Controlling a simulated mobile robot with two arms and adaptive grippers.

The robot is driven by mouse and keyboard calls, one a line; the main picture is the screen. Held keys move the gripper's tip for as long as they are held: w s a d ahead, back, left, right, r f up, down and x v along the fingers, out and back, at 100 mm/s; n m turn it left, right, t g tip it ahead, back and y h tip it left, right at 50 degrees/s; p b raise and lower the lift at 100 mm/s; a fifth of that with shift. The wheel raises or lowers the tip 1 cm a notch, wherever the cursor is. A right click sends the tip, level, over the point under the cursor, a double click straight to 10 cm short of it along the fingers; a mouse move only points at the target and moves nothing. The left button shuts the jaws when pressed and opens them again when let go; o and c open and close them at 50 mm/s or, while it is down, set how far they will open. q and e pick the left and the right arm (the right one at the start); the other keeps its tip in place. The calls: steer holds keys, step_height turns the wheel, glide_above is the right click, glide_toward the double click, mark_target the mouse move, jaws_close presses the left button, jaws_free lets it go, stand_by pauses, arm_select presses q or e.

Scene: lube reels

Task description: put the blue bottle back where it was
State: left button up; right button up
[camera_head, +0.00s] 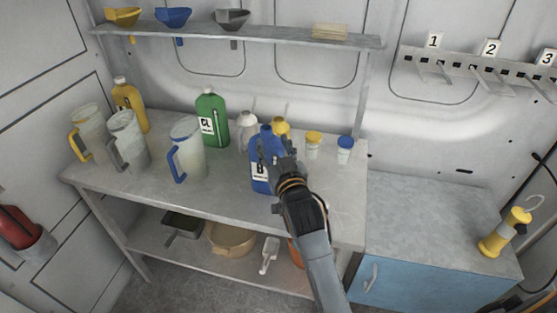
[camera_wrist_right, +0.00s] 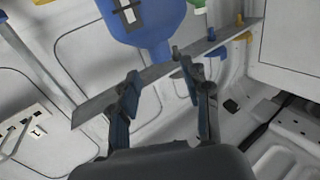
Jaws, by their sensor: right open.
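The blue bottle (camera_head: 262,178) stands upright on the metal workbench, with a white label marked B. My right gripper (camera_head: 279,150) is at the bottle's upper right side in the head view and hides part of it. In the right wrist view the blue bottle (camera_wrist_right: 150,22) shows at the top, upside down in the picture. Its neck points toward the space between the fingers of my right gripper (camera_wrist_right: 160,82). The fingers are spread, and nothing is clearly held between them; contact with the bottle cannot be told. My left gripper is not in view.
Clear jugs (camera_head: 188,150), a green bottle (camera_head: 212,120) and a yellow bottle (camera_head: 130,105) stand left on the workbench (camera_head: 225,193). A white bottle (camera_head: 246,130) and small jars (camera_head: 344,150) stand close by. A shelf with funnels (camera_head: 173,18) hangs above. The bench's front right is clear.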

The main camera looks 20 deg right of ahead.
steer(key=shift+s+a+b, duration=0.2)
steer(key=shift+s+b, duration=0.2)
steer(key=shift+s, duration=1.95)
steer(key=shift+f, duration=0.1)
steer(key=s+d+f+n+g+y, duration=0.1)
steer(key=s+f+g, duration=0.7)
steer(key=s+f, duration=0.6)
steer(key=s+f+n+g, duration=0.1)
steer(key=s+f+g, duration=0.25)
steer(key=s, duration=0.45)
steer(key=s+f+n+g, duration=0.1)
steer(key=s+f+g, duration=0.25)
steer(key=s, duration=0.55)
step_height(320, 180, down, 26)
steer(key=b, duration=0.1)
steer(key=s+d+f+g, duration=0.1)
steer(key=s+f, duration=0.7)
steer(key=f, duration=0.1)
steer(key=s+d+f+g+b, duration=0.1)
steer(key=s+d+f, duration=0.1)
steer(key=s+f, duration=0.7)
steer(key=shift+s+d+f, duration=0.2)
steer(key=shift+d+f, duration=0.05)
steer(key=shift+f, duration=0.55)
